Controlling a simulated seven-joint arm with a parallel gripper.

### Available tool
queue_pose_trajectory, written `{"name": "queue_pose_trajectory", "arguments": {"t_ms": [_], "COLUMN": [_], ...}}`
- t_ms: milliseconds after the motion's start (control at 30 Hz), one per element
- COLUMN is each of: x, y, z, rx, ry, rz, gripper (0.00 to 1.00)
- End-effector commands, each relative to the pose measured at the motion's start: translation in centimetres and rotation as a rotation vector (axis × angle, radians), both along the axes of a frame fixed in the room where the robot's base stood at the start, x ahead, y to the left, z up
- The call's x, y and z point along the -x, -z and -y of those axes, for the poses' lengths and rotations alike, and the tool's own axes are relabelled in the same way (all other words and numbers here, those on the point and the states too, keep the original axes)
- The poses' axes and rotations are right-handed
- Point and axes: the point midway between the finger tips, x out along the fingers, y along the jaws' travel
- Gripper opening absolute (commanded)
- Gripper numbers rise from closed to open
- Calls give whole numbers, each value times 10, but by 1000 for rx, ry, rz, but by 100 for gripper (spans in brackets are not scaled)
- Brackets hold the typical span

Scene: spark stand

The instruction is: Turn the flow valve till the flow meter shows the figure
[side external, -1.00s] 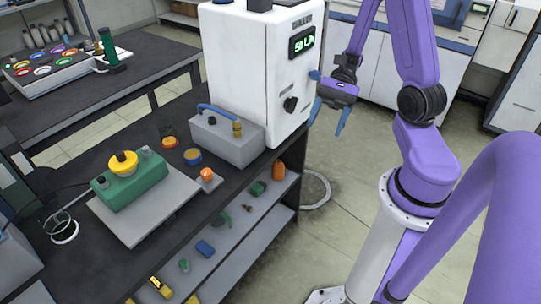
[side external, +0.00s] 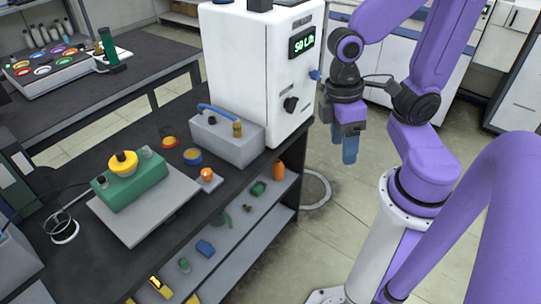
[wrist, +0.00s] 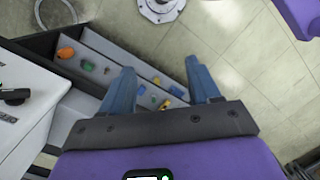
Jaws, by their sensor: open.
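The flow meter (side external: 302,42) is a dark display with green figures on the front of the white cabinet (side external: 262,70); it seems to read 50 with a unit that is hard to make out. My gripper (side external: 350,150) hangs right of the cabinet, pointing down, apart from the knob. In the wrist view its two blue fingers (wrist: 162,85) are spread with nothing between them.
Shelves below (side external: 238,222) hold small coloured items.

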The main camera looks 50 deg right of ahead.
Motion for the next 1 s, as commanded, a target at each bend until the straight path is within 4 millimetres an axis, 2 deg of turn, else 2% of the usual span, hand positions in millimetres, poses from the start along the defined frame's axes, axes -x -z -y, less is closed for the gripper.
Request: {"name": "queue_pose_trajectory", "arguments": {"t_ms": [100, 300, 967, 1000], "x": [5, 8, 9, 9], "y": [-9, -15, -16, -16], "z": [-11, -20, -21, -21], "rx": [-40, -74, -74, -74], "ry": [-169, -293, -298, -298], "rz": [89, 156, 158, 158], "gripper": [62, 62, 62, 68]}}
